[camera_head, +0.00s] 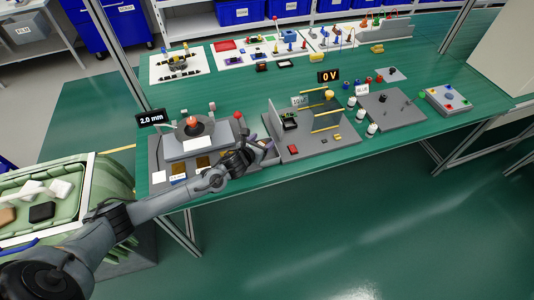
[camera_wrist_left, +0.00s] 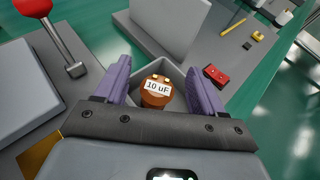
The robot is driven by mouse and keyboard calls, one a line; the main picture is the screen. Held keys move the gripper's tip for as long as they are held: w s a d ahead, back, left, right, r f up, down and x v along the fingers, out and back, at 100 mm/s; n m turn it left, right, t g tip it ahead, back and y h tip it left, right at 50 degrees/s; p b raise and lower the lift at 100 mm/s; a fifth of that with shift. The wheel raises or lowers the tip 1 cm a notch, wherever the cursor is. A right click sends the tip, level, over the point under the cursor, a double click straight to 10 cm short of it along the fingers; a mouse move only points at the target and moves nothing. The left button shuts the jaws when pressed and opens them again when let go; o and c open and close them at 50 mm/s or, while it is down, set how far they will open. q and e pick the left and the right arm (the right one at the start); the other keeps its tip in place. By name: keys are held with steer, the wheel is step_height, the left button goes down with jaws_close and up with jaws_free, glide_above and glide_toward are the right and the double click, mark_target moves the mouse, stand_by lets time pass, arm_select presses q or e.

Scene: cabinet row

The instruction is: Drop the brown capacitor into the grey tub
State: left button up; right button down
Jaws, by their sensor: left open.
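The brown capacitor (camera_wrist_left: 155,98), labelled 10 uF, shows in the left wrist view between my left gripper's two purple fingers, with gaps on both sides. The grey tub (camera_wrist_left: 177,74) is behind and around it; the capacitor appears to be inside the tub's walls. My left gripper (camera_wrist_left: 157,67) is open over the tub, with its fingers apart from the capacitor. In the head view my left gripper (camera_head: 263,147) is at the front of the bench, between two grey stations; it hides the capacitor and most of the tub there. My right gripper is not in view.
A red-knobbed lever (camera_wrist_left: 55,42) stands left of the gripper. A grey upright panel (camera_wrist_left: 172,22) stands beyond the tub, and a red block (camera_wrist_left: 215,75) lies right of it. The right station's plate (camera_head: 325,150) carries yellow rods. The green bench front edge is close.

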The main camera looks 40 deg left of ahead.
arm_select(q)
steer(key=p+v, duration=0.2)
steer(key=v, duration=0.8)
steer(key=shift+s, duration=0.15)
